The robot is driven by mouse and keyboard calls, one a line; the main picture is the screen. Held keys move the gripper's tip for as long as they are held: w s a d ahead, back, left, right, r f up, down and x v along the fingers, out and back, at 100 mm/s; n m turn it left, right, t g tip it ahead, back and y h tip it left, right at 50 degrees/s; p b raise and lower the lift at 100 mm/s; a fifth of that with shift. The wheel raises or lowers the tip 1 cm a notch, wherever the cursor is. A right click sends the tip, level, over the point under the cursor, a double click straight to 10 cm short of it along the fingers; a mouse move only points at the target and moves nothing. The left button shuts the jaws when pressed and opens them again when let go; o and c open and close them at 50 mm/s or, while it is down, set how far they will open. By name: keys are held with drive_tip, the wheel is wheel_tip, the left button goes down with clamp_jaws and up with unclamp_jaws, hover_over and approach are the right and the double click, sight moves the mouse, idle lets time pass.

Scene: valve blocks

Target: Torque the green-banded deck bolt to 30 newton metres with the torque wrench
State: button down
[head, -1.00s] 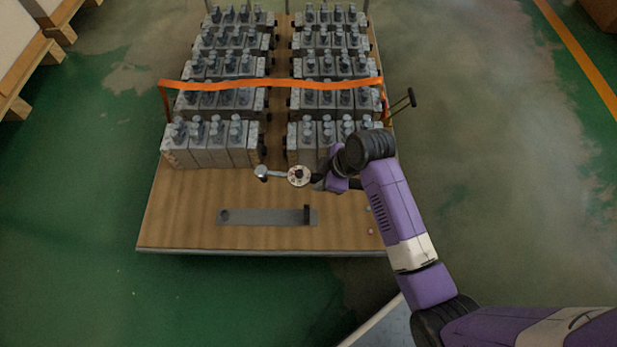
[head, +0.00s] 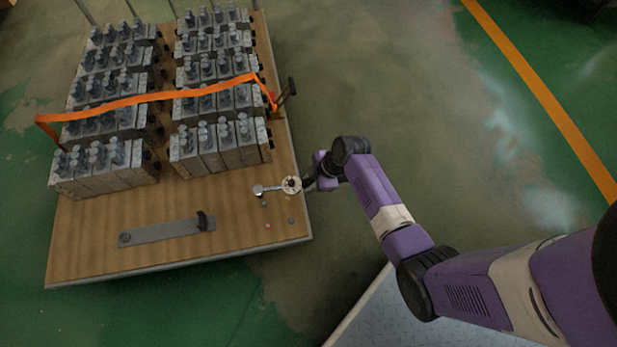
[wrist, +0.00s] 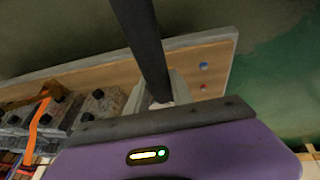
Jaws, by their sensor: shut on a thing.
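The torque wrench (head: 291,185) has a round pale dial and a silver head (head: 259,191) pointing left. My gripper (head: 314,182) is shut on its dark handle, at the deck's right edge. In the wrist view the handle (wrist: 148,45) runs as a dark bar up from my gripper (wrist: 160,108). The small green-banded deck bolt (head: 264,204) shows just below the wrench head in the head view. The wrench appears to be above the deck; I cannot tell its exact height. I cannot make out the green bolt in the wrist view.
A red bolt (head: 268,226) and a bluish bolt (head: 291,221) stand nearby on the wooden deck (head: 90,235). A grey plate with a dark upright (head: 168,231) lies left. Valve blocks (head: 220,147) fill the back, under an orange strap (head: 150,97).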

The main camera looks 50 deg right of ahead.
drive_tip(key=shift+w+d, duration=0.15)
drive_tip(key=shift+d, duration=0.1)
drive_tip(key=shift+r, duration=0.1)
idle(0.3)
drive_tip(key=shift+f+b, duration=1.9)
drive_tip(key=shift+f, duration=0.55)
drive_tip(key=shift+f+b, duration=0.6)
drive_tip(key=shift+f, duration=0.3)
drive_tip(key=shift+a, duration=0.1)
drive_tip(key=shift+s+a+m+p, duration=0.75)
drive_tip(key=shift+s+p, duration=0.2)
drive_tip(key=shift+p, duration=0.25)
drive_tip(key=shift+a+h, duration=0.1)
drive_tip(key=shift+h, duration=0.2)
